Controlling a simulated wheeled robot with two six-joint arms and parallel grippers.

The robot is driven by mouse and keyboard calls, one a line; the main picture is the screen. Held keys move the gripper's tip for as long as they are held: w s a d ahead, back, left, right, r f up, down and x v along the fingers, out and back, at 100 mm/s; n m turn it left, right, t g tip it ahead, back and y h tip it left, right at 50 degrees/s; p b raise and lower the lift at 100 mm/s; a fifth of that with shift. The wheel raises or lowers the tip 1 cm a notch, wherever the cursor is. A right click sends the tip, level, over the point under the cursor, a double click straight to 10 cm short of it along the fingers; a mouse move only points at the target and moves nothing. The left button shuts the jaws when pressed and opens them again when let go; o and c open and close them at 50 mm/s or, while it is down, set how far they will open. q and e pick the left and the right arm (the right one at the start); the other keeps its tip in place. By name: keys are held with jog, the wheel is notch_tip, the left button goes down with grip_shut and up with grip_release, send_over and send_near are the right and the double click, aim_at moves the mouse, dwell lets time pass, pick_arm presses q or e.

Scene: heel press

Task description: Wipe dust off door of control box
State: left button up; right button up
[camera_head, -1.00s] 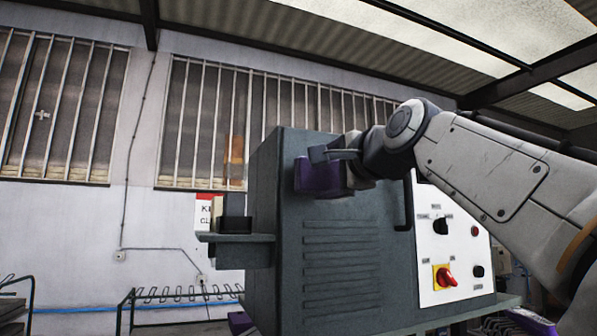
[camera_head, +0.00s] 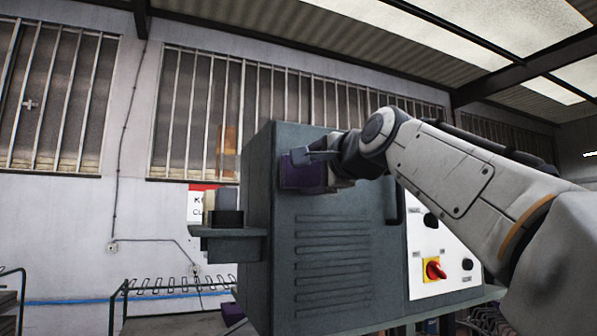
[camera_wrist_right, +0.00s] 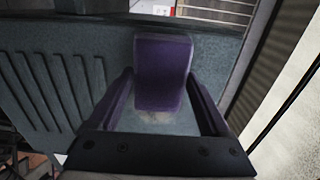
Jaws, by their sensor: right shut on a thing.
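The control box (camera_head: 350,262) is a grey-green cabinet with a louvred door and a white switch panel on its right. My right gripper (camera_head: 318,157) is at the upper left of the door, shut on a purple block-like wiper (camera_head: 298,173). In the right wrist view the purple wiper (camera_wrist_right: 162,72) is between the gripper's fingers, against or very near the door (camera_wrist_right: 110,55). A pale brownish smudge (camera_wrist_right: 150,121) shows on the door below the wiper. Whether the wiper touches the door cannot be told for certain. My left gripper is not in view.
A shelf (camera_head: 228,243) with a small dark and pale item juts from the box's left side. A black door handle (camera_head: 396,207) and a red-yellow rotary switch (camera_head: 434,269) are right of the door's louvres. A wire rack (camera_head: 170,288) stands behind at left.

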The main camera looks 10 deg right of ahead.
jog(key=shift+w+a, duration=0.2)
jog(key=shift+w, duration=0.75)
jog(key=shift+d, duration=0.1)
jog(key=shift+w+d, duration=0.15)
jog(key=shift+d, duration=0.8)
jog(key=shift+w+d, duration=0.1)
jog(key=shift+d, duration=0.85)
jog(key=w+d, duration=0.1)
jog(key=d, duration=0.6)
jog(key=shift+w+d, duration=0.2)
jog(key=shift+w, duration=0.1)
jog(key=shift+a, duration=0.1)
jog(key=shift+s+a, duration=0.35)
jog(key=shift+a, duration=1.5)
jog(key=shift+s+a, duration=0.3)
jog(key=shift+a, duration=1.6)
jog(key=shift+s+a, duration=0.35)
jog(key=shift+a, duration=1.5)
